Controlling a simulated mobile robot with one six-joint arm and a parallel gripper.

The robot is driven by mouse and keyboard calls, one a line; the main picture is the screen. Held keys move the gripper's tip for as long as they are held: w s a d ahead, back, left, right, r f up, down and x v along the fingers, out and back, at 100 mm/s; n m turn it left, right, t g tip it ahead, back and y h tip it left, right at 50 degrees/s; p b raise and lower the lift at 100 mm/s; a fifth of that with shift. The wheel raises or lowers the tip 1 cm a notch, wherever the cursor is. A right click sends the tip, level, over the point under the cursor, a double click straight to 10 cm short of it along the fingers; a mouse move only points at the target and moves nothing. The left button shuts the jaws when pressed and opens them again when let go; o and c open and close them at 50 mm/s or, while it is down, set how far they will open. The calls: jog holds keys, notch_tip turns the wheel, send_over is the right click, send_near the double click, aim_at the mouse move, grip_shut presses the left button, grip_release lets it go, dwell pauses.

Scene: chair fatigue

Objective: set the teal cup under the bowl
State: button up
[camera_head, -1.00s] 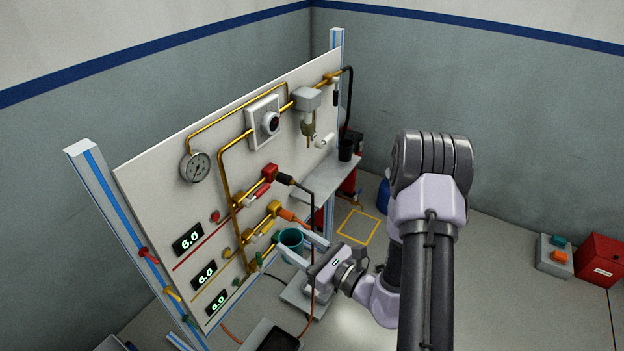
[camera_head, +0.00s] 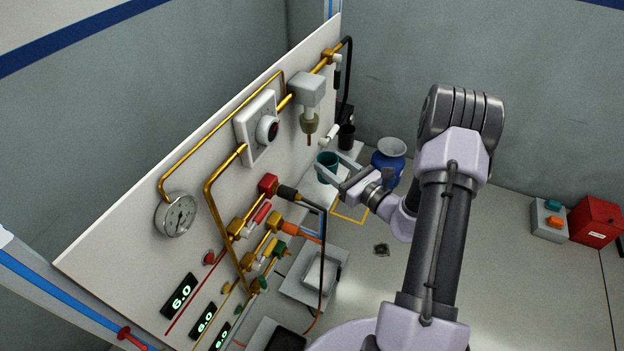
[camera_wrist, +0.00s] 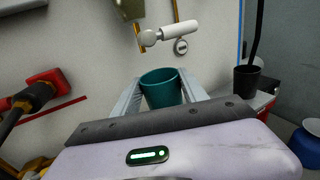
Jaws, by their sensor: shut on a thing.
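The teal cup (camera_head: 327,165) is upright between the fingers of my gripper (camera_head: 333,177), which is shut on it. In the wrist view the cup (camera_wrist: 161,88) sits between the two fingers (camera_wrist: 160,95), its open top showing and its lower part hidden by the gripper body. In the head view the cup is in front of the panel, over or near the pale shelf. A grey-and-amber filter bowl (camera_head: 310,118) hangs on the panel, above and left of the cup. Its lower edge shows at the top of the wrist view (camera_wrist: 130,8).
A white handle-like fitting (camera_wrist: 172,31) sticks out above the cup. A black cup (camera_head: 346,137) stands right of it on the shelf (camera_head: 312,192). A blue vase (camera_head: 389,158) is on the floor to the right. Red and black hose connectors (camera_head: 285,191) project from the panel at left.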

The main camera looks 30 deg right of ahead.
jog(key=w+a, duration=0.3)
jog(key=w, duration=0.1)
jog(key=f+b, duration=0.1)
jog(key=f, duration=0.1)
jog(key=f+b, duration=0.2)
jog(key=f, duration=0.1)
jog(key=f+b, duration=0.1)
jog(key=f, duration=0.1)
jog(key=shift+w+a+f+b, duration=0.15)
jog(key=shift+w+f+b, duration=0.1)
jog(key=shift+w+b, duration=0.1)
jog(key=shift+r, duration=0.3)
jog(key=shift+f, duration=0.15)
jog(key=o, duration=1.4)
jog(key=shift+o, duration=0.2)
